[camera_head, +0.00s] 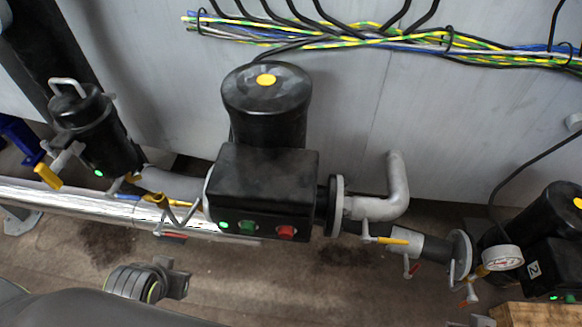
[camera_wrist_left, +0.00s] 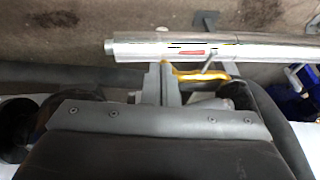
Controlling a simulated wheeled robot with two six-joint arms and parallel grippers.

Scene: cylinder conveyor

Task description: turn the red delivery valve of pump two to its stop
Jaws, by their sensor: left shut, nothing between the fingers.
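Pump two, a black unit (camera_head: 551,252) marked "2", stands at the right edge of the head view, partly cut off. I cannot tell which is the delivery valve. My left gripper (camera_head: 178,279) is at the lower left of the head view, far from these handles, below the silver pipe. In the left wrist view the gripper (camera_wrist_left: 164,80) is shut and empty. My right gripper is not in view.
A larger black pump (camera_head: 262,185) with a green and a red button stands in the middle. A silver pipe (camera_head: 60,200) runs left. A yellow lever (camera_head: 390,240) and a white gauge (camera_head: 502,258) lie near pump two. A wooden box (camera_head: 535,315) is at the lower right.

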